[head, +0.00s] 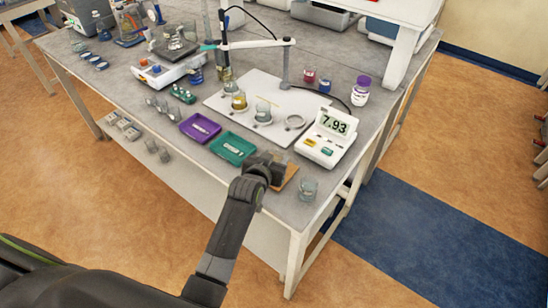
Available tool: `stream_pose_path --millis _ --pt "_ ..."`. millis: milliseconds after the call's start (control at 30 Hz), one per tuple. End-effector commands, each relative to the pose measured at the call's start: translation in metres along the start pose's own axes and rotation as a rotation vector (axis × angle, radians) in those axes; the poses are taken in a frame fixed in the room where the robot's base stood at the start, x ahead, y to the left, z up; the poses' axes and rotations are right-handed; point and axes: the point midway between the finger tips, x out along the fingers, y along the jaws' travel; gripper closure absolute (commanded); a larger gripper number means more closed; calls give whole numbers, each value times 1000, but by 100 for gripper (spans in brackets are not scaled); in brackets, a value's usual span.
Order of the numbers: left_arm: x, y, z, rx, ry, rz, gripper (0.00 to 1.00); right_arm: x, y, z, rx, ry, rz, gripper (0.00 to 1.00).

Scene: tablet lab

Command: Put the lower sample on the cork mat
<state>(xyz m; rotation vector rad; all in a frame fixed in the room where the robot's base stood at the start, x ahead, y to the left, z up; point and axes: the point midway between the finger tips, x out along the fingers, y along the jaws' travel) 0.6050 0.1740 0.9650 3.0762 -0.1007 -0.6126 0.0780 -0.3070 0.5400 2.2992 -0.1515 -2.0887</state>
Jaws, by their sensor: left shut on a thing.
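The cork mat (288,176) lies near the front corner of the bench, a brown edge of it showing right of my left gripper. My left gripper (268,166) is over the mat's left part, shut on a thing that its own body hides. I cannot tell whether that thing touches the mat. Which sample is the lower one is unclear. A beaker with yellow liquid (239,101) and a paler beaker (263,114) stand on the white board. My right gripper is not in view.
A green tray (233,159) is close left of my gripper, with a purple tray (190,118) behind it. A meter reading 7.93 (318,151) stands behind the mat.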

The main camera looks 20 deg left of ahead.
Motion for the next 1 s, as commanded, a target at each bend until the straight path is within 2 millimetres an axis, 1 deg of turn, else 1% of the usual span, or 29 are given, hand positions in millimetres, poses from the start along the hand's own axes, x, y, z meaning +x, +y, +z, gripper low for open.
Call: stream_pose_path --millis 167,200,333,600,733,867,1000 --pt "2 0 3 0 0 0 76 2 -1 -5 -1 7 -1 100" --pt "1 0 2 0 0 0 48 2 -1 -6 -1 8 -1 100" --pt "1 0 2 0 0 0 31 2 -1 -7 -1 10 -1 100" --pt "1 0 1 0 0 0 31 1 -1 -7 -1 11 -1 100" --pt "-4 0 -2 -1 -1 0 31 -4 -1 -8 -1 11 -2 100" --pt "-17 0 -4 -2 -2 0 31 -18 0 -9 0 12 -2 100" --pt "-37 0 -6 -2 -2 -1 31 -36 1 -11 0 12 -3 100"
